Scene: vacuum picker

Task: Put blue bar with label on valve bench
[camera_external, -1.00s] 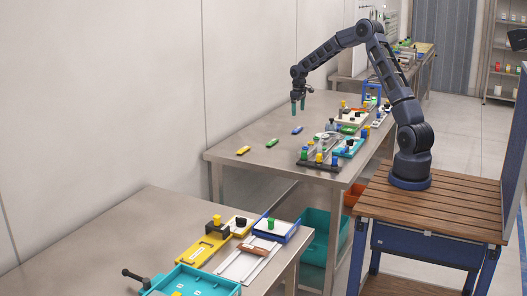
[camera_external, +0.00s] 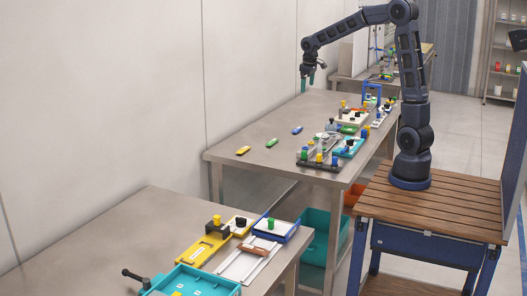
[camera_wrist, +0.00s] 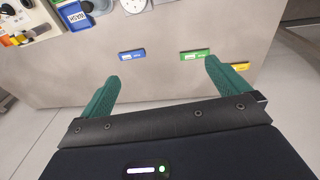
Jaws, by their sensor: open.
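The blue bar (camera_external: 297,131) lies flat on the grey metal bench, apart from other things. In the wrist view the blue bar (camera_wrist: 132,56) shows a pale label and lies ahead of the fingers, a little left of midway between them. My gripper (camera_external: 308,84) hangs above the far back part of this bench, fingers pointing down. Its green fingers (camera_wrist: 166,88) are apart with nothing between them. The bench top (camera_external: 240,137) carries the bar; I cannot tell which bench is the valve bench.
A green bar (camera_external: 272,142) and a yellow bar (camera_external: 243,151) lie near the blue one. Fixtures with coloured knobs (camera_external: 322,157) crowd the bench's right side. A nearer bench (camera_external: 110,235) holds a teal tray (camera_external: 195,284) and yellow fixture (camera_external: 200,250). Its left part is clear.

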